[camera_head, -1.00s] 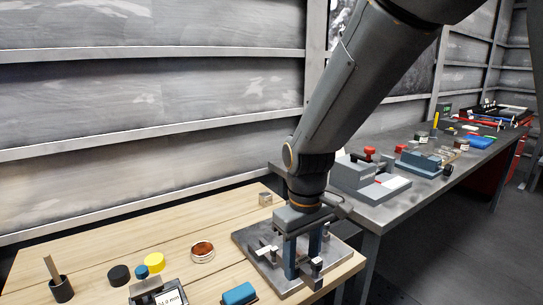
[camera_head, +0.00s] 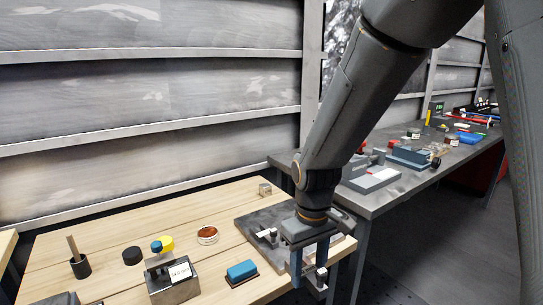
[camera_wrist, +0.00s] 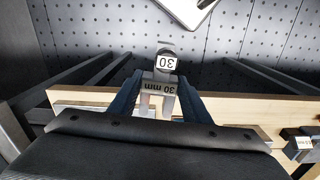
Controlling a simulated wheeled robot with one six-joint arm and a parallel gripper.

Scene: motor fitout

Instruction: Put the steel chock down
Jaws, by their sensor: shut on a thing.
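The steel chock is a small grey metal piece with white labels reading "30 mm" and "30". In the wrist view the chock (camera_wrist: 160,77) sits between the two blue fingers of my gripper (camera_wrist: 159,92), which is shut on it. In the head view my gripper (camera_head: 311,274) points down at the front right edge of the wooden table, and the chock (camera_head: 320,279) shows partly between its fingers. A dark steel plate (camera_head: 262,222) with small clamps lies on the table behind my gripper, which partly hides it.
On the wooden table (camera_head: 110,235) stand a blue block (camera_head: 241,271), a block labelled 14.0 mm (camera_head: 168,285), a round amber dish (camera_head: 208,235) and a dark cup (camera_head: 80,267). A grey bench (camera_head: 385,195) with fixtures stands behind right. Dark perforated floor (camera_wrist: 235,50) shows beyond the table edge.

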